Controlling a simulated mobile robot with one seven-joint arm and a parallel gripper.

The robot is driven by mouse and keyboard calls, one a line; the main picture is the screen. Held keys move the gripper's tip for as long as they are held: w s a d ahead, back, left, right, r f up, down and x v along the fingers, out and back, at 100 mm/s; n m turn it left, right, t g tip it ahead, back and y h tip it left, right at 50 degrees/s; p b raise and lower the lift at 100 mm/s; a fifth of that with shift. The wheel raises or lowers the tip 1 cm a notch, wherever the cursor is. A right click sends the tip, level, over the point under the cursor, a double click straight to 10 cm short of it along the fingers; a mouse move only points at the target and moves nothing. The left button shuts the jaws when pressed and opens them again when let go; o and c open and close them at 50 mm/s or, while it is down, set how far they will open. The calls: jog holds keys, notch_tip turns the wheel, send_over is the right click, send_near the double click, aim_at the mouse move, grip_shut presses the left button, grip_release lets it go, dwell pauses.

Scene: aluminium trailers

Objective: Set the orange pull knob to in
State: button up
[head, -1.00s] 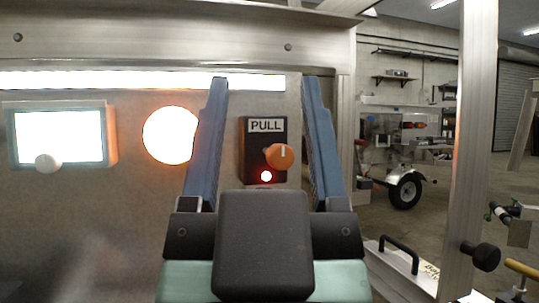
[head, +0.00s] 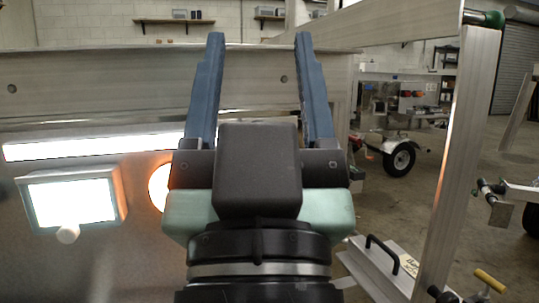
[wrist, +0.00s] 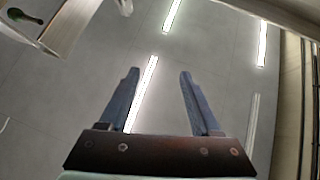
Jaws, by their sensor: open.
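My gripper (head: 258,45) is open and empty in the head view, its two blue fingers pointing up in front of the top of the trailer's metal panel. The orange pull knob is not visible in either current view; my gripper and wrist cover part of the panel.
A glowing round light (head: 159,187) is partly hidden by my gripper. An upright metal post (head: 462,160) and a plate with a black handle (head: 383,262) stand at right.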

jog(key=w+r+g+y+p, duration=0.1)
jog(key=w+r+g+p, duration=0.85)
jog(key=p, duration=1.85)
notch_tip(320, 180, down, 17)
jog(key=s+m+g+y+p, duration=0.35)
jog(key=m+y+p, duration=0.25)
jog(key=m+p, duration=0.4)
jog(key=s+d+f+m+t+h, duration=0.1)
jog(key=s+d+f+m+t, duration=0.15)
jog(key=s+f+m, duration=0.55)
jog(key=s+d+f+m+t+h, duration=0.1)
jog(key=s+d+f+m, duration=0.15)
jog(key=m, duration=1.05)
jog(key=x, duration=1.2)
jog(key=shift+d+r, duration=0.25)
jog(key=shift+r, duration=0.15)
jog(key=shift+w, duration=0.1)
